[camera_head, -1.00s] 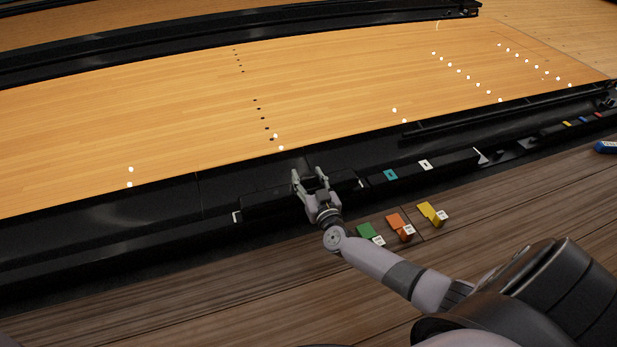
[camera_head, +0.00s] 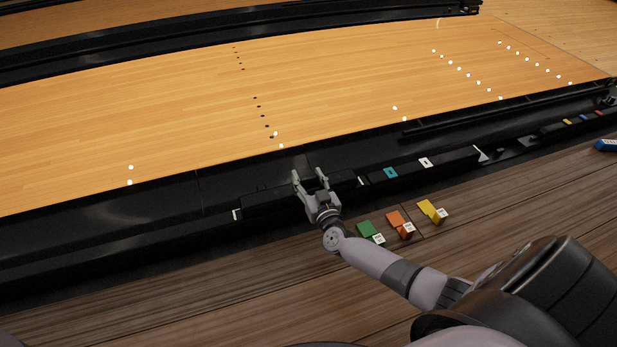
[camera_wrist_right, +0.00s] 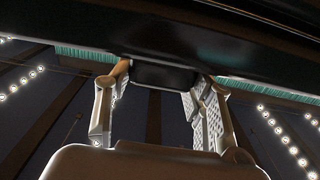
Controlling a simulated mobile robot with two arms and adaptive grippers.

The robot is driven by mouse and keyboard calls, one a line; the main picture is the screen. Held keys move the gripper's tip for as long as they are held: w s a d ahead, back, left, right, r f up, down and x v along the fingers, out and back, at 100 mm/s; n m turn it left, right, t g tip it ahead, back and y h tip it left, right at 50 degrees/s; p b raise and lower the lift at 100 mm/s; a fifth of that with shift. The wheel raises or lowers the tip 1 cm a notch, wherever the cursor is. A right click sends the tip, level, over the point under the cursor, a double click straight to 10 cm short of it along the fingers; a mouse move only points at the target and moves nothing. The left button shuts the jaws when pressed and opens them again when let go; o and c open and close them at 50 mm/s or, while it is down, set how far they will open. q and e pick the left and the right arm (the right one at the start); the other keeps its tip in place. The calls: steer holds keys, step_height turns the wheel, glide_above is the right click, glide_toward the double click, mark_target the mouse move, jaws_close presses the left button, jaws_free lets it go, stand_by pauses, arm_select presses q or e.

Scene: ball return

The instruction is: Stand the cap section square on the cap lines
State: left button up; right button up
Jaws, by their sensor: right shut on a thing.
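The cap section (camera_head: 270,201) looks like a long black piece lying along the black ball-return rail, between two white corner marks. I take these marks, the left one (camera_head: 237,214) and the right one (camera_head: 361,181), as the cap lines. My right gripper (camera_head: 310,178) is at the right half of the section. In the right wrist view the right gripper (camera_wrist_right: 160,100) has its fingers on either side of a dark block (camera_wrist_right: 163,75), part of the section. Black on black hides whether the section touches the rail or sits square. My left gripper is not in view.
Green (camera_head: 367,230), orange (camera_head: 396,219) and yellow (camera_head: 428,208) pieces with white tags lie on the wooden floor right of my right gripper. Teal (camera_head: 390,173) and white (camera_head: 425,162) squares mark the rail farther right. The lane (camera_head: 200,110) lies beyond.

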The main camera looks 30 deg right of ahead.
steer(key=o, duration=1.5)
steer(key=shift+f, duration=0.1)
steer(key=shift+f, duration=0.1)
steer(key=shift+s, duration=0.25)
steer(key=v, duration=1.1)
steer(key=shift+s+a, duration=0.15)
steer(key=shift+s, duration=0.1)
